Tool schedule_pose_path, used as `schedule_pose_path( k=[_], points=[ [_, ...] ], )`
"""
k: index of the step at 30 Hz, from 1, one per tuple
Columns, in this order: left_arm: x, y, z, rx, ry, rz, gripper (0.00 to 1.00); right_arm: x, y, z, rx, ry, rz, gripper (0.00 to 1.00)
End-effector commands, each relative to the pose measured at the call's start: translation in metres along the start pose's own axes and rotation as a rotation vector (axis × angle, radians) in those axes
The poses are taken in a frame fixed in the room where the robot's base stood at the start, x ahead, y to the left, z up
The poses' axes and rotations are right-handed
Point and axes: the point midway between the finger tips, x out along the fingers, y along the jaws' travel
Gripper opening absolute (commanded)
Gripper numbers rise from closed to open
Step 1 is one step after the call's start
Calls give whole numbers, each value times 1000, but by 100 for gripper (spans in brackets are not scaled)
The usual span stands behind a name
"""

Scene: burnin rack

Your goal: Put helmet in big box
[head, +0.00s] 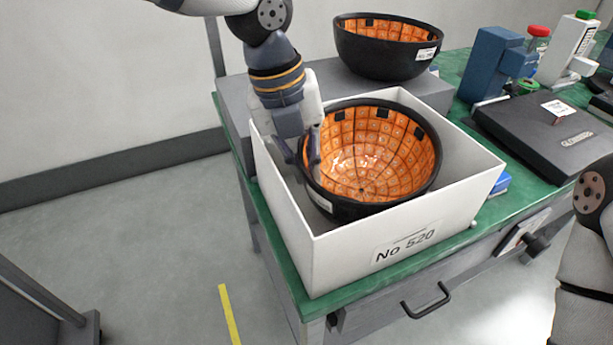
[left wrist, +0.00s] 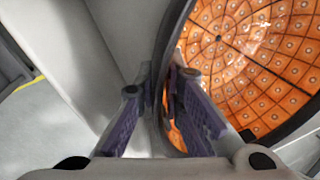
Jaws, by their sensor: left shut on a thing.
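A black bowl-shaped helmet (head: 372,155) with an orange, gridded inner lining sits inside the white big box (head: 290,205) labelled No 520, open side up and slightly tilted. My left gripper (head: 308,158) reaches down inside the box's left wall and is shut on the helmet's rim. In the left wrist view the fingers (left wrist: 165,110) straddle the black rim, with the orange lining (left wrist: 265,50) to the right and the box's wall (left wrist: 75,60) to the left. The helmet's underside is hidden by the box. My right gripper is out of view.
A second black helmet (head: 388,50) stands on a grey block (head: 330,85) behind the box. A flat black device (head: 550,130), a blue device (head: 490,62) and bottles stand on the green table (head: 452,110) to the right. A drawer handle (head: 427,303) sticks out in front.

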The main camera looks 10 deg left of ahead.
Motion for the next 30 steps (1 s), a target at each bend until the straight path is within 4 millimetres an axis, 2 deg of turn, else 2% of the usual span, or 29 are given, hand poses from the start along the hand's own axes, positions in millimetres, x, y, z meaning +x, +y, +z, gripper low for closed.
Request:
schedule_pose_path(
  k=[1,3,6,16,17,18,26,28,30],
  points=[
    [11,2,-1,0,4,2,0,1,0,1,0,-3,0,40],
    [21,4,0,0,2,1,0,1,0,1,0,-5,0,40],
    [26,5,0,-1,0,-1,0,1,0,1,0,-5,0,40],
    [29,6,0,-1,0,-1,0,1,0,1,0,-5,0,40],
    [29,6,0,-1,0,0,15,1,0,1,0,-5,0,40],
    [29,6,0,-1,0,0,17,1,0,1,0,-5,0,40],
    [28,6,0,-1,1,0,17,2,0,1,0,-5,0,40],
    [23,5,0,-1,-1,-1,17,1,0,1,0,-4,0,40],
    [9,4,1,0,-5,-2,17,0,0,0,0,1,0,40]
  ],
)
